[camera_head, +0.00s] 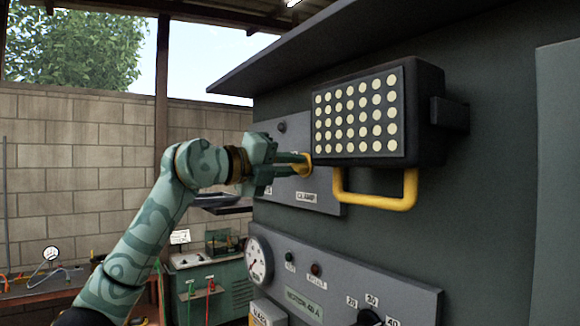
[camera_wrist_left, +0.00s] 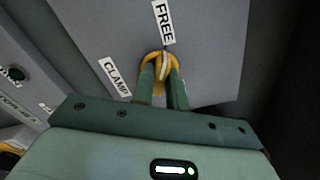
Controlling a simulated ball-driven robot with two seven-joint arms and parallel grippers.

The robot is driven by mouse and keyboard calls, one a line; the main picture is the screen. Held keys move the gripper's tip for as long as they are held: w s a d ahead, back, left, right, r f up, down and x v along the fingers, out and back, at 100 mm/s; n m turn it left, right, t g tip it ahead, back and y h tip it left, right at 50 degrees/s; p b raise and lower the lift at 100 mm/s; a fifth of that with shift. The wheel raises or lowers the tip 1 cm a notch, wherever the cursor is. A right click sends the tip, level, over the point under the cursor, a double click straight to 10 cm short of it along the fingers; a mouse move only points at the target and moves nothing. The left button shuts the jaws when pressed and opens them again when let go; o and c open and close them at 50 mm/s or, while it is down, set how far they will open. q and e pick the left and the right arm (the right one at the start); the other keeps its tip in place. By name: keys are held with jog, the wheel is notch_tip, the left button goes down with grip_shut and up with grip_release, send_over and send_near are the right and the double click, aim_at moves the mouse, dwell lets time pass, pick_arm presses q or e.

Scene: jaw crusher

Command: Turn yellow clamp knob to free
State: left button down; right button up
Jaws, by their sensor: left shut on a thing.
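The yellow clamp knob (camera_wrist_left: 147,62) is on a grey panel (camera_wrist_left: 212,50) in the left wrist view. The FREE label (camera_wrist_left: 163,22) is just above it, and the CLAMP label (camera_wrist_left: 115,78) is to its lower left. My left gripper (camera_wrist_left: 163,78) is shut on the knob, one finger on each side. A pale ridge on the knob runs roughly toward the FREE label. In the head view, my left gripper (camera_head: 302,163) reaches the knob from the left, and the fingers hide much of it. My right gripper is not in view.
A dark box with pale round dots (camera_head: 358,115) juts out right of the knob, with a yellow handle (camera_head: 375,200) below. A lower panel carries a gauge (camera_head: 259,260) and a dark dial (camera_head: 369,318). A green machine (camera_head: 208,285) stands behind at lower left.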

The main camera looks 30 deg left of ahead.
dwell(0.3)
pick_arm(q)
jog(key=c, duration=1.4)
grip_release()
jog(key=b+v, duration=0.4)
jog(key=v, duration=1.2)
jog(key=shift+a+b, duration=0.15)
jog(key=shift+b, duration=0.25)
jog(key=shift+s+f, duration=0.1)
